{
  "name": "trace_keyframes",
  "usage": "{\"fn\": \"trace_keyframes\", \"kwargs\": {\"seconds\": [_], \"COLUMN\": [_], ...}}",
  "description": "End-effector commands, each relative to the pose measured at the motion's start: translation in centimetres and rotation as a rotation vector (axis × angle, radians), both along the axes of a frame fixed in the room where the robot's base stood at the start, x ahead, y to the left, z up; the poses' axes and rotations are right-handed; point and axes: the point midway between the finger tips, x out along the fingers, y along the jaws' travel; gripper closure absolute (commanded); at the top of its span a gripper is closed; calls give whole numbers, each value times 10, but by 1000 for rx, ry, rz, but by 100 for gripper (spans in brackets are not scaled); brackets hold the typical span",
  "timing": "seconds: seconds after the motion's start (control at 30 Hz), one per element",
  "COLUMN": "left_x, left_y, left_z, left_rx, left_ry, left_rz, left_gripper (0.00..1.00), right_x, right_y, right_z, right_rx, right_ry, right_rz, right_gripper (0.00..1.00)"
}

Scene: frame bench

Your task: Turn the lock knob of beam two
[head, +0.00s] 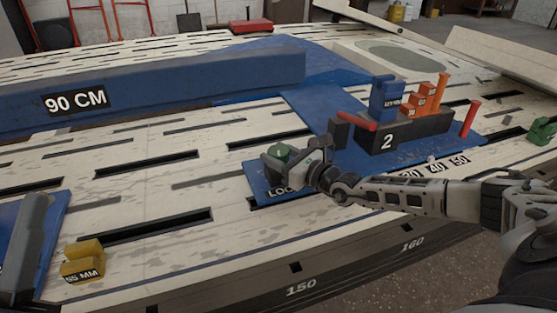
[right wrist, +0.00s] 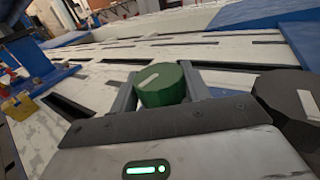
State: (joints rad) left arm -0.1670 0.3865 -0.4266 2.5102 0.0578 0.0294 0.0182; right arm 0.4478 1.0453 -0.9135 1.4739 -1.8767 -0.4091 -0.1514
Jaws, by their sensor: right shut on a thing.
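The green lock knob (head: 281,153) stands at the front of the blue plate (head: 258,180), by lettering that starts with "LOC" and is partly covered by my gripper. In the right wrist view the knob (right wrist: 160,85) has a pale bar mark on top, slanting up to the right. My right gripper (head: 290,157) is shut on the knob, with a finger on each side of it. A dark block marked "2" (head: 387,142) stands on the same plate, right of the knob. My left gripper is not in view.
A long blue beam marked "90 CM" (head: 160,92) lies behind. A yellow "55 MM" block (head: 83,260) is at front left. The slotted bench top (head: 150,180) is mostly clear.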

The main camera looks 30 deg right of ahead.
Motion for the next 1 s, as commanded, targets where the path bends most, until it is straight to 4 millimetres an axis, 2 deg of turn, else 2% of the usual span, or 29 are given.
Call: {"fn": "trace_keyframes", "kwargs": {"seconds": [0.53,0.57,0.6,0.87,1.0], "left_x": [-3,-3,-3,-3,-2], "left_y": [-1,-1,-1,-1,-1], "left_z": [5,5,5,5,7], "left_rx": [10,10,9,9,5], "left_ry": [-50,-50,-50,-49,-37], "left_rz": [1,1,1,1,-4], "left_gripper": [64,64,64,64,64], "right_x": [1,1,1,0,-6], "right_y": [0,0,0,0,-3], "right_z": [1,1,1,1,1], "right_rx": [3,3,3,2,0], "right_ry": [-1,-1,-1,-1,0], "right_rz": [20,20,20,19,19], "right_gripper": [76,45,34,32,32]}}
